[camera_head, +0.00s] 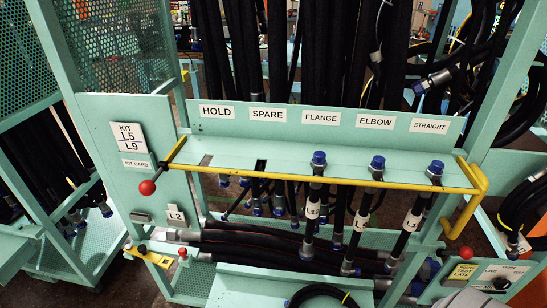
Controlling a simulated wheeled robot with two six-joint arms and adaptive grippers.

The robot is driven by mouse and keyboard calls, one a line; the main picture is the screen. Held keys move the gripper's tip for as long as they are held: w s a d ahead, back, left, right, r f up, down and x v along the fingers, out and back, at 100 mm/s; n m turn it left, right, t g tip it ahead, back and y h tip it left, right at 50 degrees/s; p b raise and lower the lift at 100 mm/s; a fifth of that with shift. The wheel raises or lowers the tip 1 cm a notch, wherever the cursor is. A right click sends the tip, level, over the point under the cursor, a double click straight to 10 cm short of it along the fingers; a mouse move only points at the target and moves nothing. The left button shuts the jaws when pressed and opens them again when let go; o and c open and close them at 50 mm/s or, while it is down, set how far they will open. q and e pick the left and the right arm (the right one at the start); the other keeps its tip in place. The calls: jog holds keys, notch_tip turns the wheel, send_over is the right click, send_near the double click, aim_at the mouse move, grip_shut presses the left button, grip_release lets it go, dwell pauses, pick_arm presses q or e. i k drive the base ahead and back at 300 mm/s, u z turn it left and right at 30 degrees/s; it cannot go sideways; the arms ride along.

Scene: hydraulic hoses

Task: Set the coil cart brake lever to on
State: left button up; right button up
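I cannot tell for sure which part is the coil cart brake lever. A red ball knob (466,252) stands at the lower right, close to a panel with a yellow label (462,272) and a small white plate. A black handle-like part (501,283) is on the same panel. Another red ball knob (182,252) sits beside a yellow bracket (150,256) at the lower left. A third red knob (147,187) is on a short rod at the left end of a yellow bar (320,177). No on or off marking is readable. Neither gripper is in view.
A teal rack shelf (230,149) carries labels HOLD, SPARE, FLANGE, ELBOW and STRAIGHT. Three blue-capped hoses (318,166) hang there behind the yellow bar. Coiled black hoses (520,205) are at the right edge; another coil (322,292) lies at the bottom. Mesh racks stand left.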

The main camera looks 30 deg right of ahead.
aim_at(466, 252)
jog(key=u, duration=0.25)
jog(key=k, duration=2.05)
jog(key=z, duration=1.15)
